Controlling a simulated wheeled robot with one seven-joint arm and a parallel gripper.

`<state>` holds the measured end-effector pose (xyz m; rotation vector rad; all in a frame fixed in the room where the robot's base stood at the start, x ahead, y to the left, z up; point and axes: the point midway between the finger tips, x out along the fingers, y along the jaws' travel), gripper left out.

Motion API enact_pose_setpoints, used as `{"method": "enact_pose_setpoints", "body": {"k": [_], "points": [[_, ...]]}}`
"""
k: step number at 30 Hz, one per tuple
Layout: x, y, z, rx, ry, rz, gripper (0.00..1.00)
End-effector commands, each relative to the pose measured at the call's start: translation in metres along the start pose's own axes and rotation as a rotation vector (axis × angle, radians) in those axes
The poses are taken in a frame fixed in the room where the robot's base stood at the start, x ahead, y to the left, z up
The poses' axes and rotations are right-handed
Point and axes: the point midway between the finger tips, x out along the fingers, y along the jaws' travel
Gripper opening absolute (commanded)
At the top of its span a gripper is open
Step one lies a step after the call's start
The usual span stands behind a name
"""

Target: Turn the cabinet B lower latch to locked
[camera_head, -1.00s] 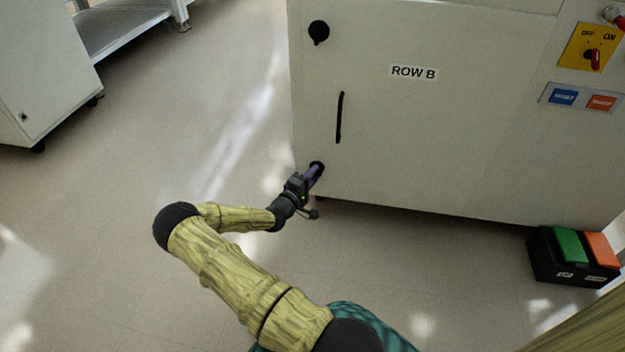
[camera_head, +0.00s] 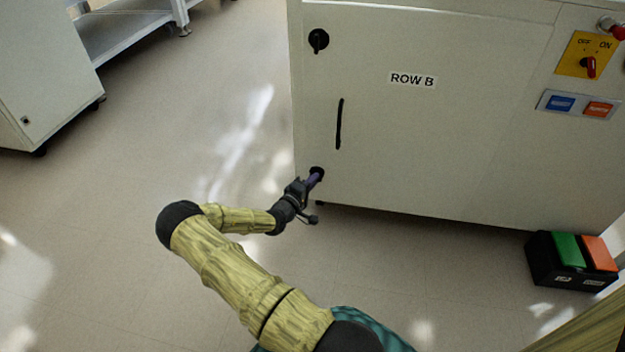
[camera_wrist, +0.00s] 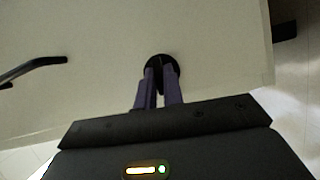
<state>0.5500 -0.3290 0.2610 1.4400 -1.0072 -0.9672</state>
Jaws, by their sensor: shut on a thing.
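The ROW B cabinet (camera_head: 450,130) is a pale box with a black upper latch (camera_head: 319,39) and a black bar handle (camera_head: 339,124) on its door. The lower latch (camera_head: 317,171) is a round black knob near the door's lower left corner, mostly covered by my gripper. My gripper (camera_head: 316,179) has purple fingers that reach the latch. In the wrist view the lower latch (camera_wrist: 161,66) shows as a black disc, and the fingers (camera_wrist: 160,90) are shut on its raised grip. The fingers hide much of the grip, so I cannot tell its exact angle.
A yellow OFF/ON switch plate (camera_head: 586,55) and blue and orange buttons (camera_head: 578,104) are on the cabinet's right. A black pedal box (camera_head: 570,262) with green and orange pads stands on the floor. Another cabinet (camera_head: 45,80) is at left. The floor between is clear.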

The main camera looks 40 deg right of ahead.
Motion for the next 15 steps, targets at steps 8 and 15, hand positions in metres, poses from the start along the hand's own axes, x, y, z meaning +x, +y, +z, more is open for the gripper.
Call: {"method": "enact_pose_setpoints", "body": {"k": [8,15], "points": [[0.0,0.0068,0.0,0.182,-0.003,-0.08,0.0],[0.0,0.0088,0.0011,0.387,-0.005,-0.165,0.0]]}}
